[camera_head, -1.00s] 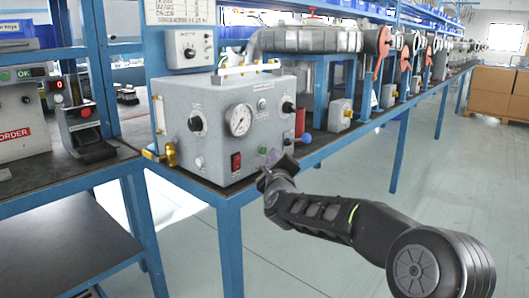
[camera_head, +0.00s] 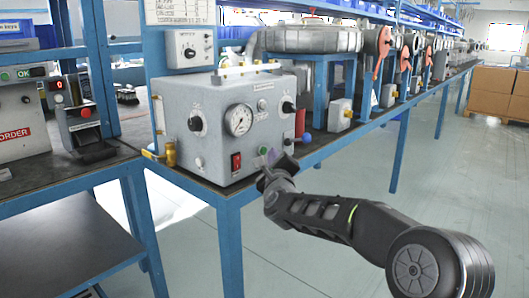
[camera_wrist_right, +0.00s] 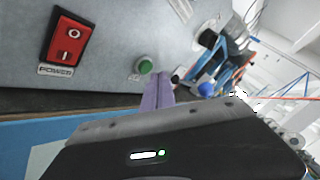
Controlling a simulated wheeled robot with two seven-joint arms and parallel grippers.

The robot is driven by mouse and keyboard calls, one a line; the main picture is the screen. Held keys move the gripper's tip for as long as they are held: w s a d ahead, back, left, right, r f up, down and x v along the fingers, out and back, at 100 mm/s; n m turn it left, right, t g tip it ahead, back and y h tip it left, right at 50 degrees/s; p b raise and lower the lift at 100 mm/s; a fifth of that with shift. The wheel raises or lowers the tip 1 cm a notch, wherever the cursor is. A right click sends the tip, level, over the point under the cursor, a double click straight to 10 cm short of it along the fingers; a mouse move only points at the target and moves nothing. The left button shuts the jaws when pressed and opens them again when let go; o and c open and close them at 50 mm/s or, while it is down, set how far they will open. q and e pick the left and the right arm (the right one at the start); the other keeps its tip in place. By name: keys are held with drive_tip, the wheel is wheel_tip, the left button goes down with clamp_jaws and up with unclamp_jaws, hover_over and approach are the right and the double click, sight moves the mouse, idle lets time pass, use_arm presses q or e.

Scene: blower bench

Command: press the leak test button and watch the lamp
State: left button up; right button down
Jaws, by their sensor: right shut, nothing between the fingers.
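The grey test box (camera_head: 213,150) stands on the bench with a dial gauge (camera_head: 239,119), black knobs and a red power switch (camera_head: 236,162). A green button (camera_head: 262,151) sits low on its front; it also shows in the right wrist view (camera_wrist_right: 145,66). My right gripper (camera_head: 268,158) is shut and empty, close in front of the panel. Its purple fingertips (camera_wrist_right: 158,92) are just beside and below the green button in the wrist view; I cannot tell whether they touch the panel. I cannot tell which part is the lamp. My left gripper is not in view.
A blue ball-shaped knob (camera_head: 306,137) and a red cylinder (camera_head: 300,122) are just right of the box. A brass fitting (camera_head: 170,154) is at its left. A blue bench frame (camera_head: 229,250) stands below. The floor at right is open.

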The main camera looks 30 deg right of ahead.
drive_tip(key=shift+w+a, duration=0.1)
drive_tip(key=shift+w, duration=0.3)
drive_tip(key=shift+w+a, duration=0.1)
drive_tip(key=shift+w, duration=0.25)
idle(0.6)
drive_tip(key=shift+s+d+b, duration=0.2)
drive_tip(key=shift+s+b, duration=0.6)
drive_tip(key=shift+b, duration=0.15)
